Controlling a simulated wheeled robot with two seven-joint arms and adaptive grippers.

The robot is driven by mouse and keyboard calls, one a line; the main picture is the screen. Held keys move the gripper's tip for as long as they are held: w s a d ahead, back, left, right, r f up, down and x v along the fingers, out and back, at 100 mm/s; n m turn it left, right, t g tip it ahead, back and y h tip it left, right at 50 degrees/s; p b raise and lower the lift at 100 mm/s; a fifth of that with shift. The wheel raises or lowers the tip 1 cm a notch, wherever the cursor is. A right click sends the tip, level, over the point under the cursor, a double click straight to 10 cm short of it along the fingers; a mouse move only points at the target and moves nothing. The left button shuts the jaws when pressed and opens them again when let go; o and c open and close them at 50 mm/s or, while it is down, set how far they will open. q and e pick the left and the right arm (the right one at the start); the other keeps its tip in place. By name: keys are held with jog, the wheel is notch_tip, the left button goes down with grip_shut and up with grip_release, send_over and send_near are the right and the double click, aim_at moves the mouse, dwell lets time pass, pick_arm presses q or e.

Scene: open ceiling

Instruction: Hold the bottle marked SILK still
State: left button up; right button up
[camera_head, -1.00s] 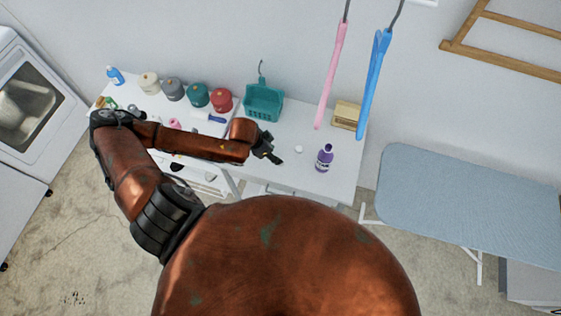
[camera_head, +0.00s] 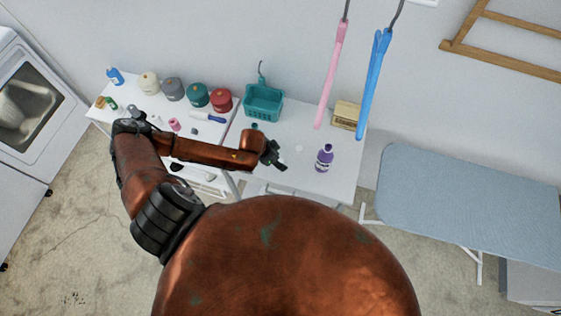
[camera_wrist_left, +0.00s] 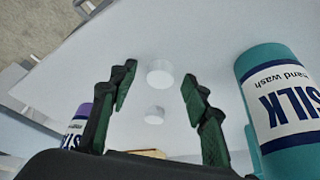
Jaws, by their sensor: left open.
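The SILK bottle (camera_wrist_left: 282,100) is teal with a white "hand wash" label and stands close at the right of the left wrist view, outside my fingers. In the head view a small teal part (camera_head: 254,127), likely this bottle, shows just behind my left gripper; the rest is hidden by the arm. My left gripper (camera_head: 280,160) is over the white table. In its wrist view the fingers (camera_wrist_left: 158,84) are apart with nothing gripped between them. My right gripper is not in view.
A purple bottle (camera_head: 324,158) stands to the right on the table (camera_head: 335,185); its label partly shows in the wrist view (camera_wrist_left: 76,128). A small white piece (camera_head: 299,149) lies between. A teal basket (camera_head: 263,103) and wooden box (camera_head: 346,115) stand behind. Pink and blue items hang above.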

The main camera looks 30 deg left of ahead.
pick_arm(q)
jog(key=shift+c, duration=0.4)
jog(key=c, duration=0.7)
jog(key=shift+r, duration=0.1)
jog(key=shift+r, duration=0.55)
jog(key=shift+s+a+r+p, duration=0.25)
jog(key=shift+s+r+p, duration=0.55)
jog(key=shift+s+r, duration=1.35)
jog(key=shift+s+a+r+p, duration=0.2)
jog(key=shift+s+r+p, duration=0.55)
jog(key=shift+s+r, duration=1.4)
jog(key=shift+s+a+r+p, duration=0.25)
jog(key=shift+s+r+p, duration=0.55)
jog(key=shift+s+r, duration=1.35)
